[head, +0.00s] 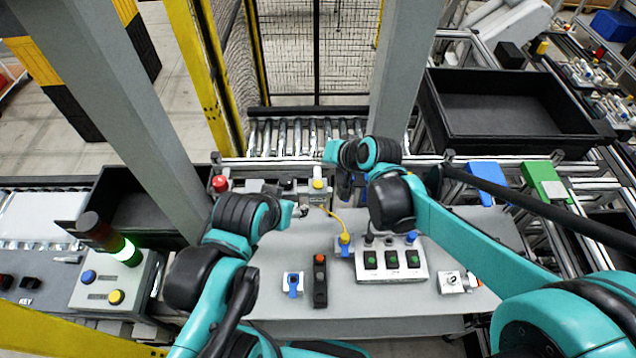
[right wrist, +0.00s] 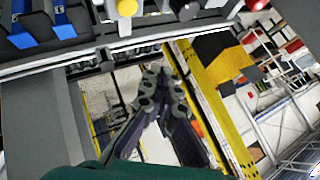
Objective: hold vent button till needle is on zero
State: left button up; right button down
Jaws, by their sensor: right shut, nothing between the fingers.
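No vent button can be told by label. Button candidates are a yellow button (head: 318,184) on the back rail, a red one (head: 220,183) left of it, and a blue one (head: 410,237) on the panel. A white block (head: 452,282) bears a dark round mark; I cannot tell whether it is a gauge, and no needle is readable. My right gripper (right wrist: 160,100) is shut and empty in the right wrist view, apart from the yellow button (right wrist: 127,8). Its fingers are hidden in the head view. My left arm reaches over the table; its fingers are hidden.
A white panel (head: 391,276) with green buttons sits mid-table. Beside it are a black pendant (head: 320,281) and a blue-handled part (head: 292,284). A control box (head: 115,280) with a lit stack light stands left. A black crate (head: 500,135) is at back right. Posts rise behind the table.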

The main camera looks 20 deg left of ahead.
aim_at(320, 185)
notch_tip(320, 185, down, 8)
jog(key=b, duration=0.6)
jog(key=shift+f, duration=0.15)
dwell(1.0)
jog(key=shift+f+b, duration=0.4)
jog(key=shift+b, duration=0.1)
jog(key=shift+f+b, duration=0.5)
dwell(0.5)
dwell(2.7)
jog(key=shift+r+p, duration=0.65)
jog(key=shift+r, duration=0.3)
jog(key=shift+r, duration=0.1)
